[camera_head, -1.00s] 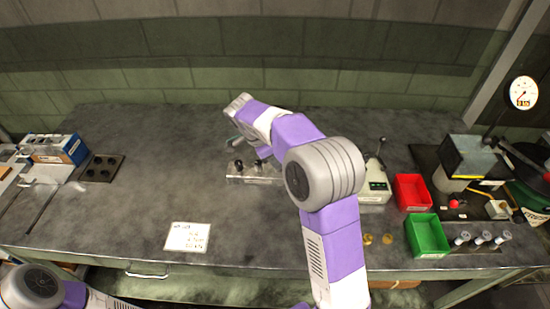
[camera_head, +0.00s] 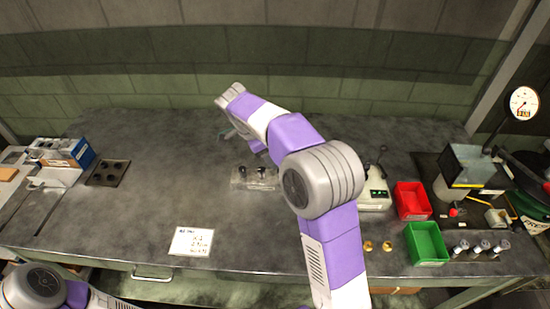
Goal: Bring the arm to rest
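My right arm reaches in from the bottom right of the middle and stretches over the workbench (camera_head: 140,215) toward the back. Its gripper (camera_head: 230,130) is at the far end, above the bench behind the clear block; the arm hides much of it, and its opening cannot be made out. My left arm shows only at the bottom left corner, and its gripper is out of view.
A clear block with black knobs (camera_head: 255,180) stands below the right forearm. A green-display device (camera_head: 375,195), red bin (camera_head: 411,200) and green bin (camera_head: 426,243) stand right of the arm. A dark holed plate (camera_head: 108,173) lies left. The bench's left middle is clear.

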